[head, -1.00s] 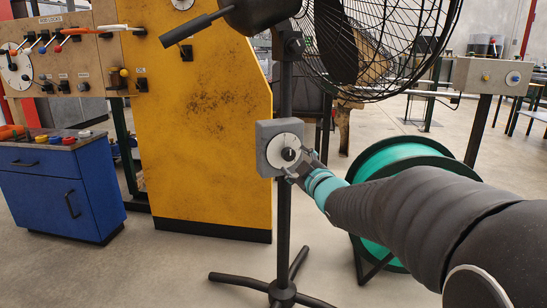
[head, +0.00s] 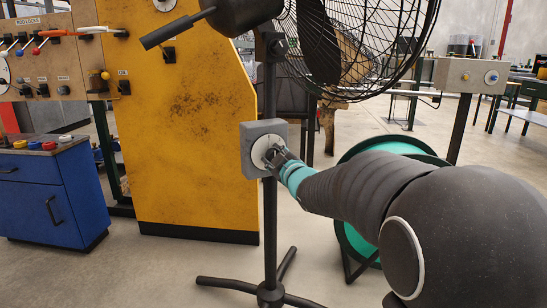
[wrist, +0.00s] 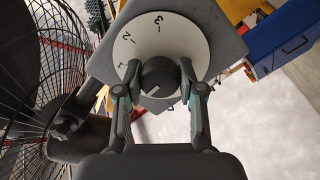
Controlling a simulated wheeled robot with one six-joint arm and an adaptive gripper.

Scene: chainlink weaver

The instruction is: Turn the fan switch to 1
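The fan switch is a dark round knob (wrist: 160,78) on a white dial (wrist: 160,38) marked 1, 2 and 3. The dial sits on a grey box (head: 250,137) on the fan's pole (head: 270,225). In the wrist view the knob is between the two fingers of my gripper (wrist: 160,92), with the fingertips close on either side. I cannot tell whether both fingers touch it. A light pointer line on the knob shows, but its exact setting is unclear. In the head view my gripper (head: 277,155) is at the dial and hides the knob.
The fan cage (head: 360,40) is above the box. A yellow cabinet (head: 190,130) stands behind, with a blue cabinet (head: 60,195) at left. A green reel (head: 350,240) is behind my arm. The fan's base legs (head: 225,284) spread on the floor.

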